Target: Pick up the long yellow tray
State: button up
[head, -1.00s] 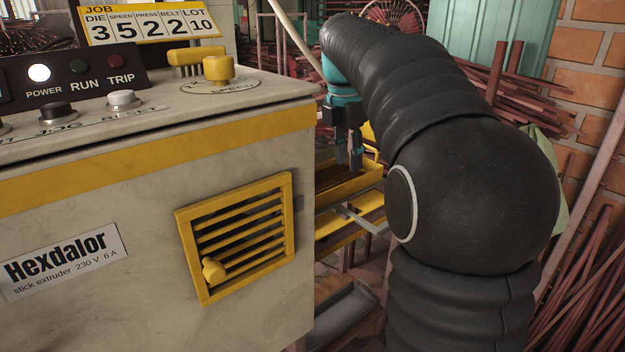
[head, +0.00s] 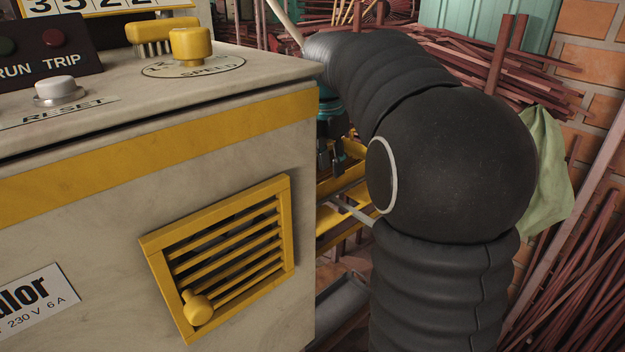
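A long yellow tray (head: 346,180) shows in part beyond the right edge of the extruder cabinet. The cabinet hides its left part and my black-sleeved arm hides its right part. My gripper (head: 331,170) points down just over the yellow tray, in the narrow gap between the cabinet and my arm. Its fingers are dark and partly hidden, and I cannot tell whether they touch the tray or how far apart they are.
The beige cabinet (head: 90,180) with a yellow louvred vent (head: 225,262) fills the left. A yellow knob (head: 191,46) sits on its top. Reddish sticks (head: 560,280) lean at the right by a brick wall (head: 585,75). A pale green cloth (head: 545,165) hangs behind my arm.

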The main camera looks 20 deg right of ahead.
aim_at(332, 181)
jog(key=shift+w+d+f, duration=0.1)
jog(key=shift+d+f, duration=0.05)
jog(key=shift+f, duration=1.25)
jog(key=shift+w+d+f, duration=0.1)
jog(key=shift+f, duration=1.3)
grip_shut()
jog(key=shift+r, duration=0.1)
